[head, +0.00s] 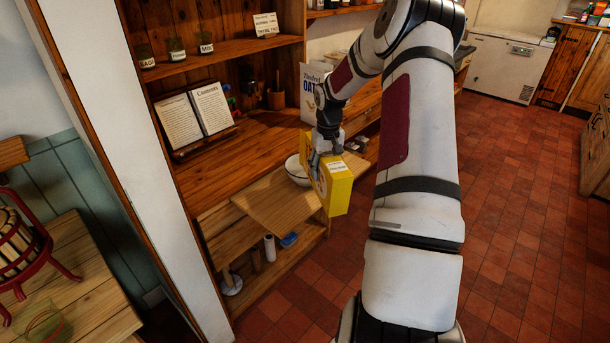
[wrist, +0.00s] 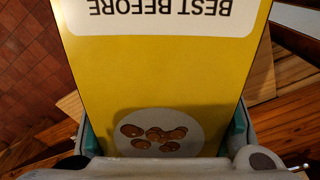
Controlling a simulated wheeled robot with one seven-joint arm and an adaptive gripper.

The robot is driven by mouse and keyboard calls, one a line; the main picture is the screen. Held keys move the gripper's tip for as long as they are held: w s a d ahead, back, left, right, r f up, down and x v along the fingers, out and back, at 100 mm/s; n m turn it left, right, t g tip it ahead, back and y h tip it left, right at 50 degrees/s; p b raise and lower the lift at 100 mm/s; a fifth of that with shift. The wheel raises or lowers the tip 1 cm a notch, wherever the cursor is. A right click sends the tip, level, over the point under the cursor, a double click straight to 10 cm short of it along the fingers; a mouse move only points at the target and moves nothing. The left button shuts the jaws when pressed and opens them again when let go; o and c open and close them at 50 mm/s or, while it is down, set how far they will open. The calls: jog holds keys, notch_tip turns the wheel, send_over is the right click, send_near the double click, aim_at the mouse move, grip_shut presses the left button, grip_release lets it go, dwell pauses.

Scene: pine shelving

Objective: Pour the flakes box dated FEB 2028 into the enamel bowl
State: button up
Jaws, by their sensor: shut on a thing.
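A yellow box (head: 336,185) with a white label is in my gripper (head: 325,158), in front of the shelving. In the wrist view the yellow box (wrist: 165,75) fills the middle, with a white label reading "BEST BEFORE" upside down and a round picture of brown pieces. The date is out of frame. My gripper (wrist: 165,140) is shut on the box, with a finger on each side. A white bowl with a dark rim (head: 297,168) stands on the pull-out board just left of and behind the box, which partly hides it.
The pull-out board (head: 265,205) is bare left of the bowl. Red tiled floor is open at right.

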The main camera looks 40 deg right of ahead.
aim_at(323, 155)
jog(key=shift+w+r, duration=0.1)
jog(key=shift+r, duration=0.1)
dwell(0.3)
jog(key=shift+w+d+r+g+b, duration=0.1)
jog(key=shift+w+g+b, duration=0.15)
jog(key=shift+b, duration=0.35)
jog(key=shift+w+d+r+g+y+b, duration=0.25)
jog(key=shift+r+g+y+b, duration=0.25)
jog(key=shift+b, duration=0.45)
jog(key=shift+w+d+r+g+b, duration=0.15)
jog(key=shift+w+r+g+b, duration=0.25)
jog(key=shift+b, duration=0.7)
jog(key=shift+w+r+g+b, duration=0.15)
jog(key=shift+r+g+b, duration=0.15)
jog(key=shift+b, duration=0.2)
jog(key=shift+c, duration=0.2)
jog(key=shift+w+d+r+y+b, duration=0.2)
jog(key=shift+w+y+b, duration=0.15)
jog(key=shift+b, duration=0.4)
jog(key=shift+w+r+g+b, duration=0.15)
jog(key=shift+r+g+b, duration=0.15)
jog(key=shift+b, duration=0.3)
dwell(0.5)
